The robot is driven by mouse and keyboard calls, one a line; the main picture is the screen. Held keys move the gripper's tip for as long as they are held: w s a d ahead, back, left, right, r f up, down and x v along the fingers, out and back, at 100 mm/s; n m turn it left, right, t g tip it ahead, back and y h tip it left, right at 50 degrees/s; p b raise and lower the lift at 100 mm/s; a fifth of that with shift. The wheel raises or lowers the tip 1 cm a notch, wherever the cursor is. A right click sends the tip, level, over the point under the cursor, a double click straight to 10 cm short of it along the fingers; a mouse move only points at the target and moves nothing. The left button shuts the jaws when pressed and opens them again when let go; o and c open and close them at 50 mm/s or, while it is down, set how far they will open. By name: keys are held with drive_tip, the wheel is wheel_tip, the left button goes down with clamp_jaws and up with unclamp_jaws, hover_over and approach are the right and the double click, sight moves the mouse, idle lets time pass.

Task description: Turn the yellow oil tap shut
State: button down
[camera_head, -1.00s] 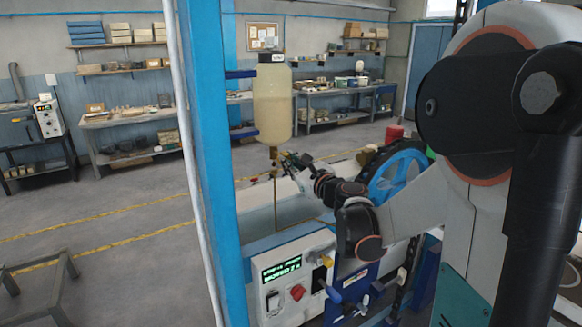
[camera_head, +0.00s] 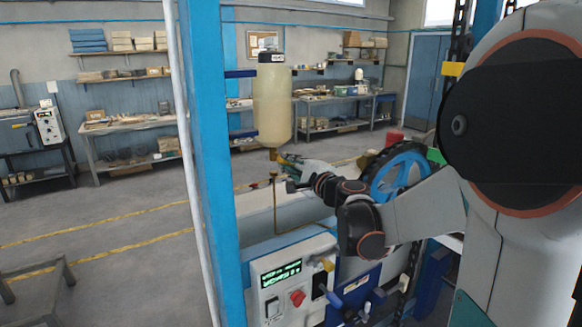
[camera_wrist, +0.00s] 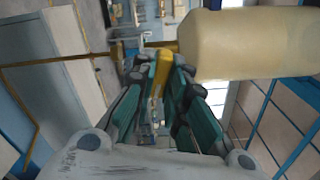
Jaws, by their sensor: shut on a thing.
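The yellow oil tap sits under the pale yellow oil bottle (camera_head: 272,105), which hangs upright beside the blue post. The tap's yellow lever (camera_wrist: 163,63) shows between my fingertips in the wrist view. My gripper (camera_wrist: 158,76) is shut on this lever, with a dark finger pad on each side. In the head view my gripper (camera_head: 288,160) reaches in from the right, just below the bottle's bottom end. The tap (camera_head: 273,155) is small there and partly merges with my fingers. The part of the lever between my pads is hidden.
A blue post (camera_head: 210,150) stands left of the bottle. A thin brass pipe (camera_head: 275,205) runs down below the tap. Open floor lies to the left.

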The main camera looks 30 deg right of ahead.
drive_tip(key=shift+n, duration=1.7)
drive_tip(key=c, duration=1.6)
unclamp_jaws()
